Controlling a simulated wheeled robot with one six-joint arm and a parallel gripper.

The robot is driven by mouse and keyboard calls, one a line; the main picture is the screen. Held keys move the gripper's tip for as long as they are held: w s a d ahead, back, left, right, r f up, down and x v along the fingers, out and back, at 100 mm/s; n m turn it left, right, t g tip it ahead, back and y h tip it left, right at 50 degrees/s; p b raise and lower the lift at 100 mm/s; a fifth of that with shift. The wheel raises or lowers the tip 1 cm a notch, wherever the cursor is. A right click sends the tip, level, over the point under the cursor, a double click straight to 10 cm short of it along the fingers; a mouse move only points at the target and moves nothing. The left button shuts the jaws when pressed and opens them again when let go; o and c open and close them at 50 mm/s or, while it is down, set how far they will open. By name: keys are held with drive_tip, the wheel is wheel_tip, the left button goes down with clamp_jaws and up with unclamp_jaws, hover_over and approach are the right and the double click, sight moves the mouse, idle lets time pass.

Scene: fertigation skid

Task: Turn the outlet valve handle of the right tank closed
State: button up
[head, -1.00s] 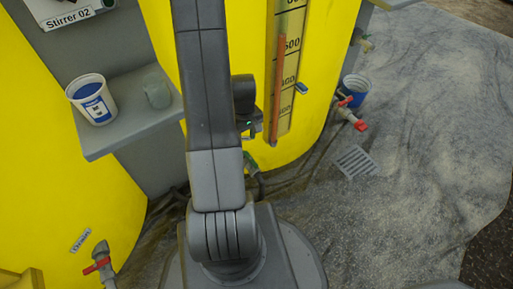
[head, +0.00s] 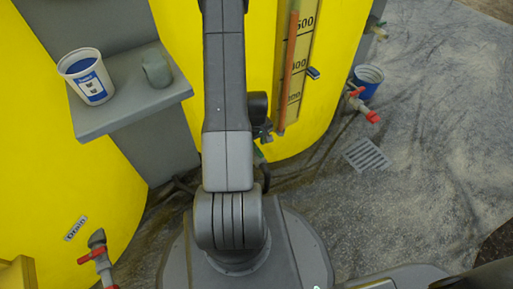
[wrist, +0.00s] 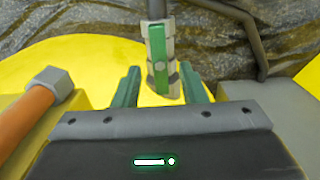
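The right tank (head: 268,40) is the yellow one with the level gauge, in the middle of the head view. In the wrist view, a valve with a green handle (wrist: 158,58) hangs at the tank's foot, its handle lying along the pipe. My gripper (wrist: 159,88) is open, its green fingers on either side of the valve's lower end. I cannot tell whether they touch it. In the head view, my gripper (head: 264,134) is low in front of the tank, mostly hidden by my arm, and the valve is barely visible.
Another red-handled valve (head: 94,256) is at lower left under a drain label. A shelf (head: 130,108) holds a cup (head: 87,78). The grey floor at right is mostly clear.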

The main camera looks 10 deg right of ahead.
drive_tip(key=shift+f, duration=1.05)
clamp_jaws()
